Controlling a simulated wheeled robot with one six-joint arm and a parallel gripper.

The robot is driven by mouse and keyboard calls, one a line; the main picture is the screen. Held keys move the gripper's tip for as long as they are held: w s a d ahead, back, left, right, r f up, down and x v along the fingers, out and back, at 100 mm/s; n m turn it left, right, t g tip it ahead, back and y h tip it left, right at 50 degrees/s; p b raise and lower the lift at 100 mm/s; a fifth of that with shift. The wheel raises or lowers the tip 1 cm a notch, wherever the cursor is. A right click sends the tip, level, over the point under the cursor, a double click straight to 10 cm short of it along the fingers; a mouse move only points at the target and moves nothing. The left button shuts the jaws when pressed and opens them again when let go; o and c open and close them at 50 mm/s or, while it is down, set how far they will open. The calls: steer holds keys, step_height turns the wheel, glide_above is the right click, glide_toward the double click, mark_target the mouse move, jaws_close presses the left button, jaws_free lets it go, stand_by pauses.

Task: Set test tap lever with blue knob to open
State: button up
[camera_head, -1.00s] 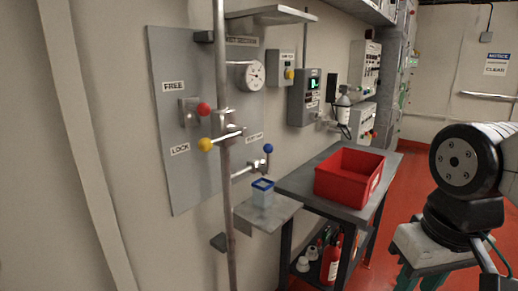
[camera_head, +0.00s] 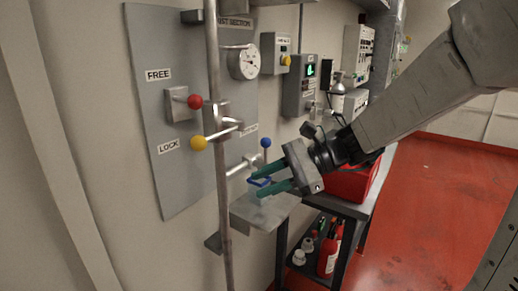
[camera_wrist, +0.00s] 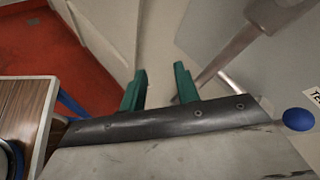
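The test tap lever with a blue knob (camera_head: 266,142) stands upright on a tap at the end of a short horizontal pipe (camera_head: 240,168). The blue knob is also at the right edge of the wrist view (camera_wrist: 298,119). My gripper (camera_head: 256,181) is open, its two teal fingers pointing left, a little below the knob in the head view. In the wrist view its fingers (camera_wrist: 160,82) are apart with nothing between them. The knob is outside the fingers; I see no contact.
A red bin (camera_head: 352,184) sits on a cart behind my arm.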

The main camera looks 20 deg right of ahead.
mark_target(260, 162)
steer(key=w+d+f+m+t, duration=0.1)
steer(key=w+d+m+t, duration=0.9)
steer(key=w, duration=0.4)
steer(key=shift+m+g, duration=0.6)
steer(key=x, duration=0.7)
steer(key=shift+w, duration=0.1)
steer(key=shift+r, duration=0.1)
jaws_close()
